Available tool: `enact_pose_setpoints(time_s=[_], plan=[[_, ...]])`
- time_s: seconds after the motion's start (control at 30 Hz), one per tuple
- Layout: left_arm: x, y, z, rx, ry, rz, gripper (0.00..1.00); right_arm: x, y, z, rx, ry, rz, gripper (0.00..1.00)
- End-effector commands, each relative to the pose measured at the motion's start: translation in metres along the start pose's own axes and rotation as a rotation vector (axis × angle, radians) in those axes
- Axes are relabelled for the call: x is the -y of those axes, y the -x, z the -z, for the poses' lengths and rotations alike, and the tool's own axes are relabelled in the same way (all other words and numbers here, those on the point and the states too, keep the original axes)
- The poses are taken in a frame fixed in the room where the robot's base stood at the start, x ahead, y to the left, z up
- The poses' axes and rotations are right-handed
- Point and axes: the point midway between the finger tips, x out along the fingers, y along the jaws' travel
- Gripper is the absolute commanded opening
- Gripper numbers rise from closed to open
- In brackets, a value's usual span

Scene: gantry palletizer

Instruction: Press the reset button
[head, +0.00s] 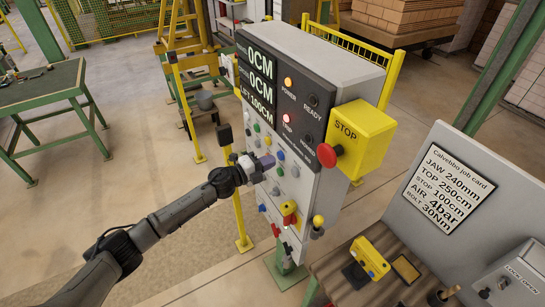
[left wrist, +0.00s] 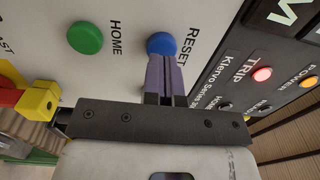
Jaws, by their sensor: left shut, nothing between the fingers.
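The blue reset button (left wrist: 161,43), labelled RESET, is on the pale control panel (head: 307,190), near its dark upper display section. My left gripper (head: 268,162) is at the panel's face. In the left wrist view its purple fingers (left wrist: 163,74) are closed together and empty, with their tips right at the button's near edge. I cannot tell whether they touch it or stop just short. In the head view the button is too small to read. My right gripper is not in view.
A green HOME button (left wrist: 85,37) sits beside the reset button. The red TRIP lamp (left wrist: 262,74) is lit. A yellow box with a red STOP button (head: 330,154) juts from the panel's right side. A job card (head: 452,188) stands at the right; a green table (head: 38,88) is at the left.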

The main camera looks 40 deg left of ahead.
Motion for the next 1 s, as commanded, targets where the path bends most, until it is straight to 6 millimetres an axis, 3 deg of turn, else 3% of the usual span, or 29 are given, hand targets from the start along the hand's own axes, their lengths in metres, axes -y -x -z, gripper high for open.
enact_pose_setpoints(time_s=[0.23,0.67,1.0], plan=[[0.0,-0.014,0.0,0.0,0.0,0.001,0.0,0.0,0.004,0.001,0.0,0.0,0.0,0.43],[0.0,-0.016,0.0,0.0,-0.001,0.0,0.0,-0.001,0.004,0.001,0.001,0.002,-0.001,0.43],[-0.001,-0.035,0.001,0.001,0.001,0.0,0.0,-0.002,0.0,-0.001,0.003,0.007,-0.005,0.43]])
